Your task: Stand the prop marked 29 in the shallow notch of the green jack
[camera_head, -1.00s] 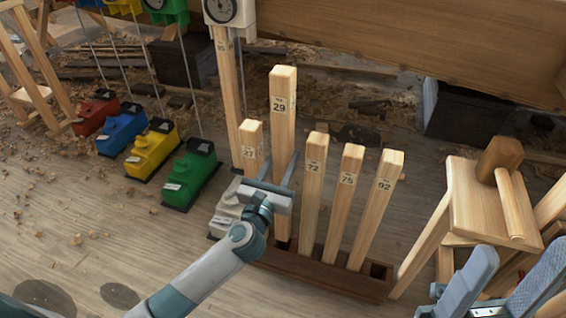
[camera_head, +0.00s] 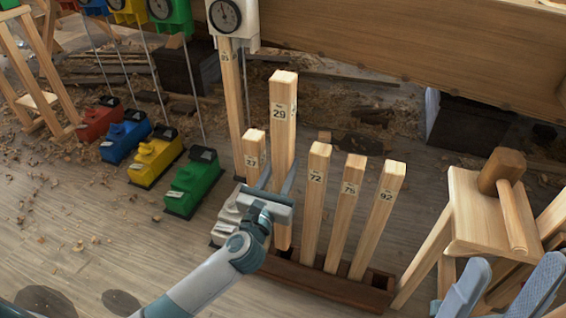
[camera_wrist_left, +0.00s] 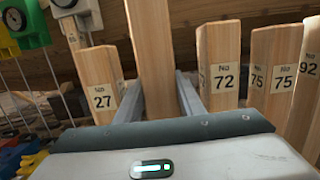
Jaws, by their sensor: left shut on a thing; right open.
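The prop marked 29 (camera_head: 283,150) is a tall squared wooden post, upright in the dark rack (camera_head: 325,283). My left gripper (camera_head: 277,180) is shut around its lower part; its fingers (camera_wrist_left: 157,97) flank the bare post (camera_wrist_left: 152,50) in the left wrist view. Whether its foot is clear of the rack is unclear. The green jack (camera_head: 193,182) stands on the floor to the left, with a cable up to a green dial housing (camera_head: 172,14). Its notch cannot be made out. My right gripper (camera_head: 503,292) is open and empty at the lower right.
Props 27 (camera_head: 254,153), 72 (camera_head: 316,200), 75 (camera_head: 346,210) and 92 (camera_head: 380,215) stand close by. Yellow (camera_head: 155,158), blue (camera_head: 125,137) and red (camera_head: 98,120) jacks line up beyond the green one. A wooden stand with a mallet (camera_head: 503,168) is at right.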

